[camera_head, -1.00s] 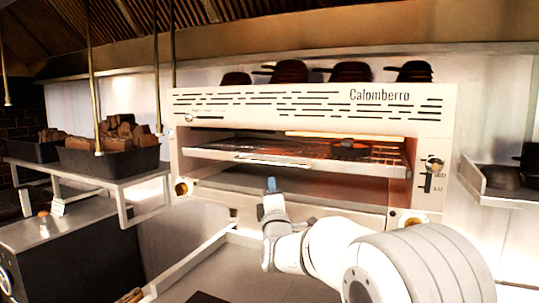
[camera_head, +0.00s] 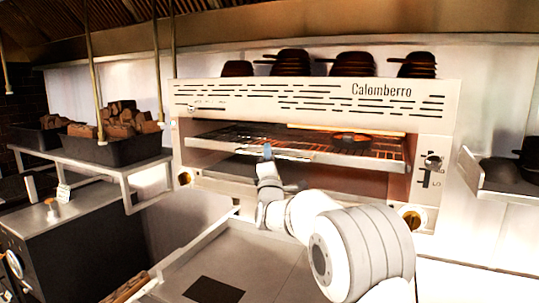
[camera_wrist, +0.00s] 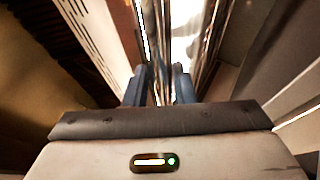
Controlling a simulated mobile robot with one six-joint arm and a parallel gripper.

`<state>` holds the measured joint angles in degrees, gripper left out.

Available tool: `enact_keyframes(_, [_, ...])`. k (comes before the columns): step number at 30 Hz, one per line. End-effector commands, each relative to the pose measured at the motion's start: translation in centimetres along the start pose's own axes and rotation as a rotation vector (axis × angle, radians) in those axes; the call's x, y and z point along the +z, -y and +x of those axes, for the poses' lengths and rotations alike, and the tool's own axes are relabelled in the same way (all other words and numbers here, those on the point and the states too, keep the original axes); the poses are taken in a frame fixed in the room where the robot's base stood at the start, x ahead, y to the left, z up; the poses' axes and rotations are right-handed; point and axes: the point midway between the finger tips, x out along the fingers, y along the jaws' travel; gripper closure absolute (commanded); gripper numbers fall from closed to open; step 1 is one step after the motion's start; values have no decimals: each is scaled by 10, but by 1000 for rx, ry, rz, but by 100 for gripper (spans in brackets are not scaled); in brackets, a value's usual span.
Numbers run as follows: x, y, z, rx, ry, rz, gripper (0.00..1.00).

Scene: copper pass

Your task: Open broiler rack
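The broiler rack (camera_head: 350,159) is a wire grill with a pale metal front bar, inside the open mouth of the white Calomberro broiler (camera_head: 310,100). A dark pan (camera_head: 350,138) sits on the rack's right part. My gripper (camera_head: 267,152) is at the front bar, left of its middle, with its blue fingertips overlapping the bar in the head view. In the wrist view the blue fingers (camera_wrist: 160,88) stand apart, with shiny metal of the rack front showing between and beyond them. I cannot tell whether either finger touches the bar.
Several dark pans (camera_head: 292,63) are stacked on top of the broiler. A shelf (camera_head: 130,175) with dark bins of brown chunks (camera_head: 125,118) is at left. A steel counter (camera_head: 240,262) lies below the broiler. A side shelf (camera_head: 490,180) is at right.

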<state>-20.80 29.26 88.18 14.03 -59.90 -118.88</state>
Motion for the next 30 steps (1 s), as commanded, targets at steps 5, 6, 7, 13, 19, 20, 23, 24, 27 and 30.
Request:
enact_keyframes(5, [0,0,0,0,0,0,83])
enact_keyframes(6, [0,0,0,0,0,0,86])
enact_keyframes(7, [0,0,0,-1,0,0,89])
enact_keyframes(13, [1,1,0,-1,1,0,100])
enact_keyframes(19, [1,1,0,-1,1,-1,100])
enact_keyframes(20, [1,1,0,-1,1,-1,100])
enact_keyframes(23, [1,1,0,-1,1,-1,100])
enact_keyframes(24, [1,1,-1,-1,1,-1,100])
enact_keyframes(27, [-1,0,-3,-1,1,-1,100])
enact_keyframes(30, [-4,-1,-7,-1,1,0,100])
